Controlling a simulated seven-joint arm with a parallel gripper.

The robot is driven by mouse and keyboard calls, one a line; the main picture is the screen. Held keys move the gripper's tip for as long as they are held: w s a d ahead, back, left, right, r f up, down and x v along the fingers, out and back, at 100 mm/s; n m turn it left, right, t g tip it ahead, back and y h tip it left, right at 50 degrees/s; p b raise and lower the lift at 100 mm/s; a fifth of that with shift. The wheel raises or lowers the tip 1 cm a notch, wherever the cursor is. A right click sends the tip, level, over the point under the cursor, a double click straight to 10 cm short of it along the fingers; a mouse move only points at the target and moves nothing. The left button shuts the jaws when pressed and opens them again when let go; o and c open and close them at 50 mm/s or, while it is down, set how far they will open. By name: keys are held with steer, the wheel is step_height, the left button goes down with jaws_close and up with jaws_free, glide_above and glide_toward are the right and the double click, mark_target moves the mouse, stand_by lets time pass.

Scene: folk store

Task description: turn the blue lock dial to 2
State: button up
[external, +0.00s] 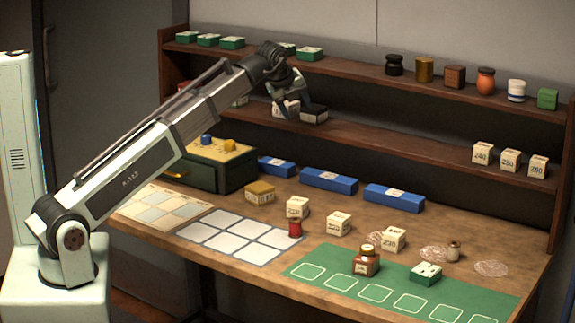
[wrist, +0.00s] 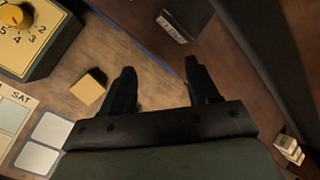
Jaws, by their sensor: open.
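The blue lock dial (external: 206,139) sits on top of the dark green box (external: 208,178), left of a yellow dial (external: 229,145). The setting of the blue dial is too small to read. In the wrist view a corner of the box (wrist: 40,55) shows at top left, with the yellow dial (wrist: 12,16) and numbers around it. The blue dial is outside that view. My gripper (external: 290,98) is up by the middle shelf, right of and above the box. In the wrist view my gripper (wrist: 158,68) is open, with nothing between its fingers.
Two pale-topped boxes, one of them the right box (external: 314,114), are on the middle shelf (external: 400,135) close to my gripper. Blue boxes (external: 329,180) line the back of the table. A tan block (external: 260,191) stands right of the green box. White squares (external: 240,237) lie in front.

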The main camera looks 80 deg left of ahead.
steer(key=s+a+n+g, duration=0.2)
steer(key=s+a+g, duration=0.1)
steer(key=s+a, duration=0.5)
steer(key=n+g, duration=0.3)
steer(key=g, duration=0.1)
glide_toward(206, 135)
steer(key=shift+h, duration=0.4)
steer(key=x, duration=0.8)
steer(key=shift+s+a+f, duration=0.2)
steer(key=shift+a+f, duration=0.05)
steer(key=shift+c, duration=0.3)
steer(key=c, duration=1)
